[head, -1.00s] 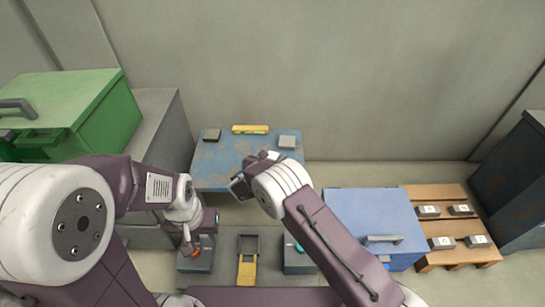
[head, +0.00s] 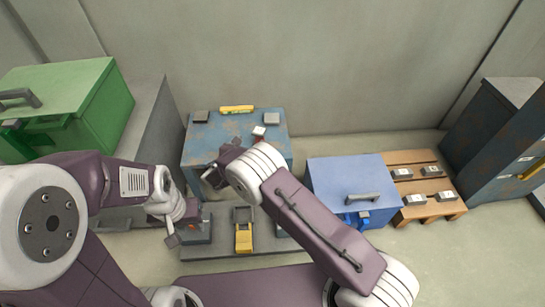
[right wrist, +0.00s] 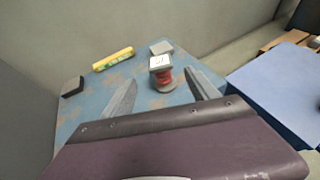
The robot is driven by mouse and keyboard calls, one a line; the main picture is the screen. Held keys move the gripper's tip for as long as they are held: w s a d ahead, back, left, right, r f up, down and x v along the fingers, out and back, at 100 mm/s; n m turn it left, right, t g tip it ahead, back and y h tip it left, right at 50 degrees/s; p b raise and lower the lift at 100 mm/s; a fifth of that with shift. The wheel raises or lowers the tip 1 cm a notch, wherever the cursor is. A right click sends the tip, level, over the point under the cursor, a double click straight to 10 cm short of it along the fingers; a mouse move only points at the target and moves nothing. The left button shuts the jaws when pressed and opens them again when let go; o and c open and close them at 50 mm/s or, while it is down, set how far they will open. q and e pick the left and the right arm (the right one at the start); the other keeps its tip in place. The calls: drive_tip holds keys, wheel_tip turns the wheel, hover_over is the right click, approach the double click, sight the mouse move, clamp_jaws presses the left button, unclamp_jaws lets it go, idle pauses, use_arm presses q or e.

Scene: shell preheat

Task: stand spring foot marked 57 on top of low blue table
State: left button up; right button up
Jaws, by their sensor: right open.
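The spring foot (head: 259,131) has a pale labelled top and a red spring body. It stands upright on the low blue table (head: 215,150), near its right side. In the right wrist view the spring foot (right wrist: 162,74) has a dark mark on its top, too small to read surely. My right gripper (right wrist: 162,88) is open, its fingers apart on either side of the near space, with the foot just beyond or between the tips and not gripped. In the head view my right gripper (head: 218,170) is over the table's front. My left gripper (head: 176,233) hangs low at left; its jaws are unclear.
A yellow bar (head: 237,109), a dark block (head: 201,117) and a grey block (head: 271,118) lie along the table's back. A blue box (head: 340,175) and a wooden pallet (head: 425,210) with several grey blocks stand right. A green box (head: 70,85) stands left.

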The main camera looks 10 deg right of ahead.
drive_tip(key=s+d+r+m+g, duration=0.2)
drive_tip(key=s+d+m+g, duration=0.7)
drive_tip(key=s+d+m, duration=0.7)
drive_tip(key=s+d+r+m+g+y, duration=0.2)
drive_tip(key=s+m+y, duration=0.3)
drive_tip(key=s+m, duration=1)
drive_tip(key=shift+s+d+r+m+y, duration=0.3)
drive_tip(key=shift+s+d+r, duration=0.1)
drive_tip(key=shift+s+r, duration=0.15)
wheel_tip(320, 180, up, 43)
drive_tip(key=p, duration=4.3)
drive_tip(key=shift+f, duration=0.15)
